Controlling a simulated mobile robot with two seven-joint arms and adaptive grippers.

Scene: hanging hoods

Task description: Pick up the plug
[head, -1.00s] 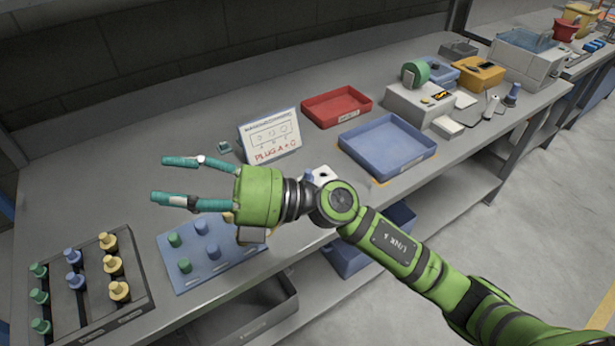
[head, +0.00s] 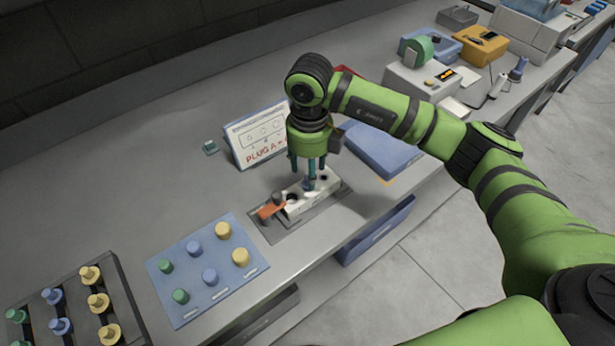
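My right gripper (head: 308,176) comes in from the right and points straight down over a white block (head: 294,206) with round holes. Its teal fingers are apart, one on each side, just above the block. A small blue-violet plug (head: 308,184) shows at the fingertips, partly hidden by a finger; I cannot tell whether the fingers touch it. A dark grey plug-like piece (head: 278,199) stands at the block's left end beside an orange part (head: 270,211). My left gripper is not in view.
A blue board (head: 190,250) with green, blue and yellow plugs lies left of the block. A dark rack (head: 128,300) of similar plugs is at the lower left. A sign (head: 240,150) stands behind my gripper. A blue tray (head: 375,150) is partly hidden by my arm.

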